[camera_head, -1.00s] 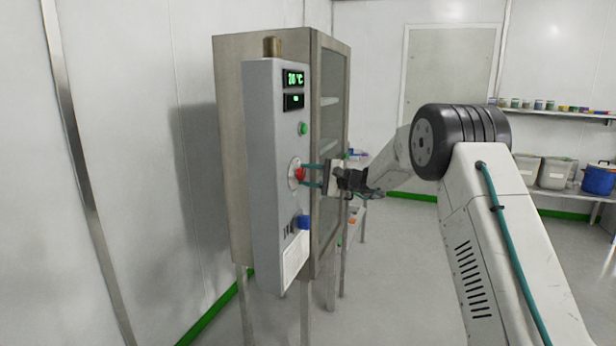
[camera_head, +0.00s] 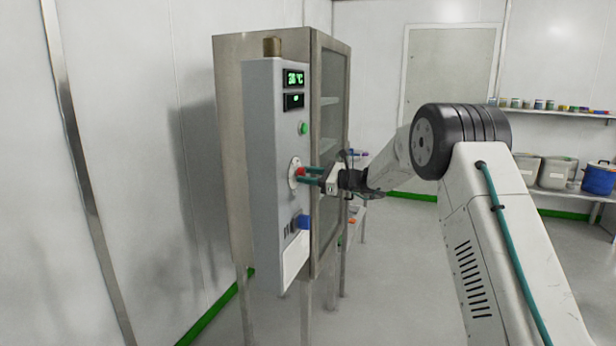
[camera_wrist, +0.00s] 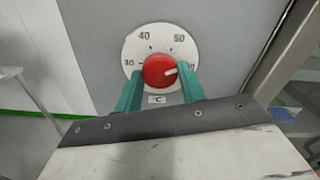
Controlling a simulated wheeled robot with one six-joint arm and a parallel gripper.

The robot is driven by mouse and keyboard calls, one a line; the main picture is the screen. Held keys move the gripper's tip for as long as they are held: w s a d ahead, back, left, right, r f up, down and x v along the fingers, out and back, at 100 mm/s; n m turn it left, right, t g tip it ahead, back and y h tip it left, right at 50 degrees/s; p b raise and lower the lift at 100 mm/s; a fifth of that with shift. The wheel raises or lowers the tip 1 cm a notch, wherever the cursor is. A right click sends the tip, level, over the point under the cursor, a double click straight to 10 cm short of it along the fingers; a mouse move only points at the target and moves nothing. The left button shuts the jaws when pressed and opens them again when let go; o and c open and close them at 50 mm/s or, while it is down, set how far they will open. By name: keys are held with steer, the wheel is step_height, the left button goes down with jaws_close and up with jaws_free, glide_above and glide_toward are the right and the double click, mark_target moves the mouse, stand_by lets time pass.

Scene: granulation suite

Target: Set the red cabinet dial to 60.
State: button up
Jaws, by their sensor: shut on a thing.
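The red dial (camera_wrist: 159,69) is a round knob on a white scale plate (camera_wrist: 149,35) on the grey cabinet panel (camera_head: 272,210). Its white pointer mark points right in the wrist view, toward a number partly hidden by the right finger. I read 30 at left and 40 at upper left; the upper-right number looks like 50 or 60. My gripper (camera_head: 304,175) is shut on the red dial, with teal fingers on either side of it, also in the wrist view (camera_wrist: 160,77). In the head view the fingers hide part of the dial.
A green button (camera_head: 303,128) sits above the dial and a blue knob (camera_head: 303,222) below it. Green digits glow on a display (camera_head: 294,78) at the panel's top. The cabinet's glass door (camera_head: 331,130) is close behind my gripper. Open floor lies right of the cabinet.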

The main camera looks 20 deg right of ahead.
steer(key=m, duration=0.5)
steer(key=shift+d+f, duration=0.1)
stand_by(0.6)
steer(key=o, duration=1)
steer(key=shift+c, duration=0.2)
steer(key=v, duration=0.7)
steer(key=shift+s+d, duration=0.25)
steer(key=shift+d, duration=0.05)
